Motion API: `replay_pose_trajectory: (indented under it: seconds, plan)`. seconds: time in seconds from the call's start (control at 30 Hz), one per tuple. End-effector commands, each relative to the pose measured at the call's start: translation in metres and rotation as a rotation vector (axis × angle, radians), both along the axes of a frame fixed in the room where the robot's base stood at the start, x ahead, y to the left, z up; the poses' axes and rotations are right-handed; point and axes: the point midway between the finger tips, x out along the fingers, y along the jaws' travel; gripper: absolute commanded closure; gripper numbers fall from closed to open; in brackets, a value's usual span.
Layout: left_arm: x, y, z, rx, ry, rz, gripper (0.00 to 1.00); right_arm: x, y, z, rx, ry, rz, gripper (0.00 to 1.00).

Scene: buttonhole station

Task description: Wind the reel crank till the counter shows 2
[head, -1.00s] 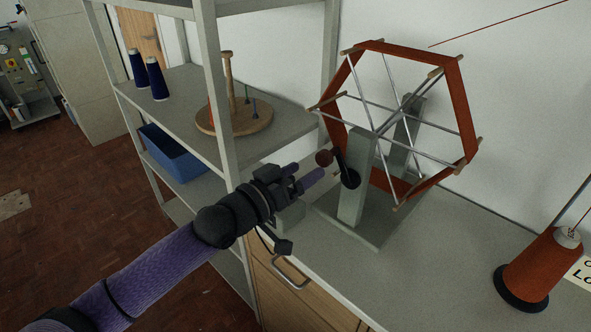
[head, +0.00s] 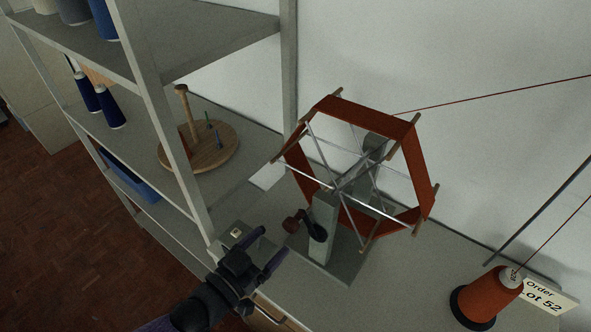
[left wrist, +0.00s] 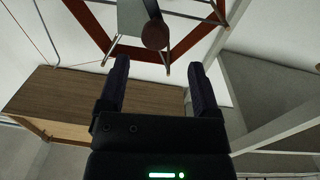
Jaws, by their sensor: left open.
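The reel (head: 416,165) is a six-sided frame wound with orange-red thread, on a grey stand (head: 325,215). Its black crank (head: 317,231) is on the near side, and the dark red knob (head: 291,224) points left. My left gripper (head: 273,244) is open and empty, below and left of the knob, apart from it. In the left wrist view the knob (left wrist: 154,35) shows beyond and between the spread fingertips (left wrist: 158,62). A small grey box (head: 240,240) with a pale window, possibly the counter, sits left of the crank; no digit is readable. My right gripper is not in view.
An orange thread cone (head: 490,298) stands at the right by an order card (head: 543,298), its thread rising. Shelving (head: 170,140) with a wooden peg stand (head: 205,155) and blue cones (head: 108,108) rises at the left.

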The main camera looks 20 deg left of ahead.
Motion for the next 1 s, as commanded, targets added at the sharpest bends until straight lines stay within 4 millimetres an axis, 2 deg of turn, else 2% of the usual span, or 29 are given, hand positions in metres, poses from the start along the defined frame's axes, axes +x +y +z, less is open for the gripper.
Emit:
replay_pose_trajectory:
  seconds: [0.23, 0.4, 0.57, 0.83, 1.0]
  plan:
    - [0.048, -0.020, -0.003, 0.001, -0.006, 0.000, 0.18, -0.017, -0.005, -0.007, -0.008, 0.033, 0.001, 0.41]
    - [0.076, -0.032, -0.004, 0.001, -0.004, 0.000, 0.18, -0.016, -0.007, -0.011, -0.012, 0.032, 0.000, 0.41]
    - [0.088, -0.037, -0.004, 0.001, -0.002, -0.001, 0.18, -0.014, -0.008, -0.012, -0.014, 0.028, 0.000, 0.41]
    - [0.089, -0.038, -0.004, 0.001, 0.000, -0.001, 0.18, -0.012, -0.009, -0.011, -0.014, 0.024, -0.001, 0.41]
    - [0.089, -0.037, -0.003, 0.001, 0.000, 0.000, 0.54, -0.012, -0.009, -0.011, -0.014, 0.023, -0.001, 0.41]
